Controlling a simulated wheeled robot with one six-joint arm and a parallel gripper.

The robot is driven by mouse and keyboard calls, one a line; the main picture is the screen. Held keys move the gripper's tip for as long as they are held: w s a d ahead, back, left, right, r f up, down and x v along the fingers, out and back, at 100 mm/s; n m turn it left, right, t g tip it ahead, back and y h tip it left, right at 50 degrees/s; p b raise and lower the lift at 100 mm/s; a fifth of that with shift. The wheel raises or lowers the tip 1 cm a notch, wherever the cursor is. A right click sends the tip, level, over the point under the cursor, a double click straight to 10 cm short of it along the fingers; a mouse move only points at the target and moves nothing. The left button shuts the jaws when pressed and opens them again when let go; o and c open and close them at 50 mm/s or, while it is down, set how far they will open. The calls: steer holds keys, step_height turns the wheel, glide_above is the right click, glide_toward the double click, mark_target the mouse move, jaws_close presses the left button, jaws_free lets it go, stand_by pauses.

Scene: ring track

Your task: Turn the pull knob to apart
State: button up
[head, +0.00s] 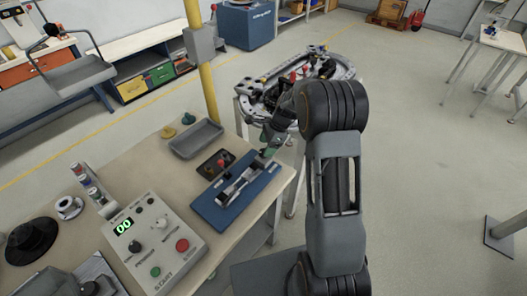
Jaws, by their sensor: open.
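A grey control box (160,262) stands on the workbench at the lower left, with a green lit display reading 00. It carries a black knob (134,248) and a lighter knob (162,222). The small lettering is too blurred to tell which is the pull knob or where it points. A red button (182,245) and a green button (155,271) sit on the same face. My gripper (268,152) is open near the far right end of a blue base plate (222,215), apart from the control box. My arm partly hides its fingers.
A grey metal fixture (235,187) lies on the blue plate. A dark plate with a red knob (221,163), a grey tray (196,139) and a yellow post (203,75) are behind it. The ring track (268,82) stands beyond the bench.

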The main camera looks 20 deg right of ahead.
steer(key=shift+x, duration=2.05)
steer(key=shift+c, duration=0.2)
steer(key=c, duration=0.9)
